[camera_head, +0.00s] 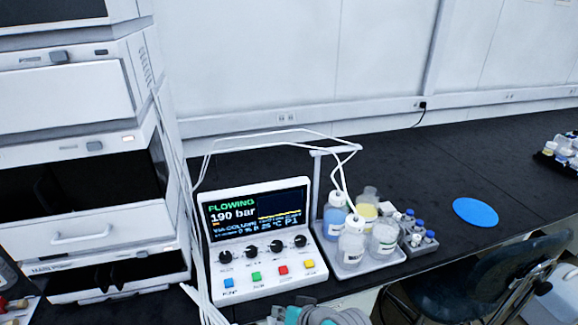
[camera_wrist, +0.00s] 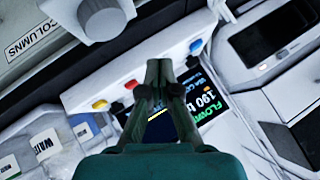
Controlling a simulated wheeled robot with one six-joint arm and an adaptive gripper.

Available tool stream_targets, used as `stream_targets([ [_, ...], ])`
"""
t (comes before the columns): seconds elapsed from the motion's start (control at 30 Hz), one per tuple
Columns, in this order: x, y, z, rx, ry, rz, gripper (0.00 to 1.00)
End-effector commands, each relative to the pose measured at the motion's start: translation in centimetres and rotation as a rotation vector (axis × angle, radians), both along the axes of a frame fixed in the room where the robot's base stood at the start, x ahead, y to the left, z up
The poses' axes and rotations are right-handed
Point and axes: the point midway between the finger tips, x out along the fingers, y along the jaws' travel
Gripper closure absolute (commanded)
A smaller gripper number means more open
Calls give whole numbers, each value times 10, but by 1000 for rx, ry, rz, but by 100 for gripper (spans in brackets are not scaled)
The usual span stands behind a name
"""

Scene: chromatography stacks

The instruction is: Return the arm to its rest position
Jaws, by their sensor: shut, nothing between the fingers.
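My gripper (camera_wrist: 158,68) is shut and empty in the wrist view, with its dark fingertips together. It appears in front of the white control unit, over the button row. Whether it touches the unit cannot be told. In the head view the control unit (camera_head: 262,243) stands upright on the black bench, its screen (camera_head: 258,212) reading FLOWING and 190 bar. Below the knobs are blue (camera_head: 229,283), green (camera_head: 256,276), red (camera_head: 283,270) and yellow (camera_head: 310,264) buttons. In the wrist view the green button is hidden behind my fingers. Grey and teal parts show at the head view's bottom edge.
A tray (camera_head: 345,268) of capped bottles with tubing stands right of the unit. The instrument stack (camera_head: 75,150) rises at left. A blue disc (camera_head: 475,212) lies on the bench (camera_head: 420,180). A dark chair (camera_head: 500,270) stands in front. A box labelled COLUMNS (camera_wrist: 30,42) shows in the wrist view.

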Motion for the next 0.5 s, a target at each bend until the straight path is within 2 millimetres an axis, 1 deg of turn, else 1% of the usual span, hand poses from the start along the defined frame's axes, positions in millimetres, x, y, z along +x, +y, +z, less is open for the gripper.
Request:
stream_targets([
  [0.03,-5,-5,-8,-1,-4,-13,100],
  [0.17,-18,-20,-25,-5,-31,-52,100],
  [0.27,-34,-35,-42,-13,-60,-92,100],
  [0.4,-63,-62,-64,-33,-112,-155,100],
  [0.5,-85,-80,-76,-53,-154,-196,100],
])
